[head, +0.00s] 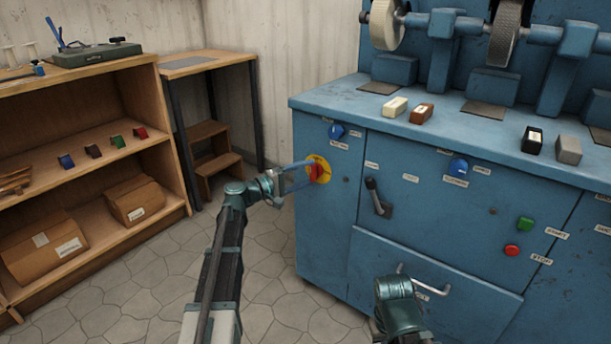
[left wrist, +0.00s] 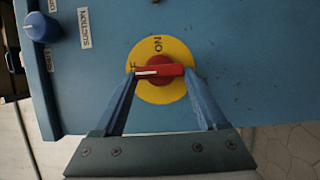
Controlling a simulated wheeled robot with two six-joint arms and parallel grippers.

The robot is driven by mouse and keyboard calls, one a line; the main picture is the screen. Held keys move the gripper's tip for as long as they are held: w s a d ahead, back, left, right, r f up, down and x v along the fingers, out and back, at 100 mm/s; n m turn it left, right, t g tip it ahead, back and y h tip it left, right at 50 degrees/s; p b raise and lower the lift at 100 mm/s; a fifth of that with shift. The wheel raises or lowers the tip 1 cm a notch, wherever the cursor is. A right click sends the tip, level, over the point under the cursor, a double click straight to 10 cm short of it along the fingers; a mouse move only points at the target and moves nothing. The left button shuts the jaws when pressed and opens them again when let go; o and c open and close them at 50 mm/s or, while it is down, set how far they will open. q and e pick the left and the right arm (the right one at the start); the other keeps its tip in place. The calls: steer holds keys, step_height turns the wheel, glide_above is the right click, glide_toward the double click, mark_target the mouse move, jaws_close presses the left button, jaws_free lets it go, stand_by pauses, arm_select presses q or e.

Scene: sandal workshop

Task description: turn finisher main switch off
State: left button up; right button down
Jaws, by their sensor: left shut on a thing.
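The finisher main switch (head: 319,169) is a red rotary handle on a round yellow plate, on the left part of the blue cabinet front. In the left wrist view, the red handle (left wrist: 160,72) lies across the yellow plate (left wrist: 172,50). Its white mark points left, to a partly hidden label ending in F; the ON label is at the top of the plate. My left gripper (head: 306,174) is at the switch, its two blue fingers (left wrist: 158,80) on either end of the handle, shut on it. Of my right arm only a green link shows at the bottom; its gripper is not visible.
The blue cabinet (head: 325,235) also carries a blue knob (head: 337,131), a black lever (head: 377,197), green (head: 525,224) and red (head: 512,250) buttons, and a drawer handle (head: 425,278). Wooden shelves (head: 100,150) stand at left. Tiled floor between is clear.

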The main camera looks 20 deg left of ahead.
arm_select(q)
steer(key=o, duration=1.3)
steer(key=v, duration=1.4)
steer(key=shift+f, duration=0.1)
steer(key=s+d+f+m+g+y+p, duration=0.15)
steer(key=s+d+f+m+g, duration=0.3)
steer(key=d, duration=0.75)
steer(key=s+d+f+m+g+y+p, duration=0.1)
steer(key=s+d+f+m+g+p, duration=0.35)
steer(key=d, duration=0.75)
steer(key=s+d+f+m+g+y+p, duration=0.2)
steer(key=s+y, duration=0.3)
steer(key=s, duration=0.3)
steer(key=s+d+f+m+g+y+p, duration=0.1)
steer(key=s+d+f+m+g+y, duration=0.15)
steer(key=s+y, duration=0.45)
step_height(320, 180, up, 39)
steer(key=s+a+h+p, duration=0.1)
steer(key=s+p, duration=0.1)
steer(key=p, duration=3.6)
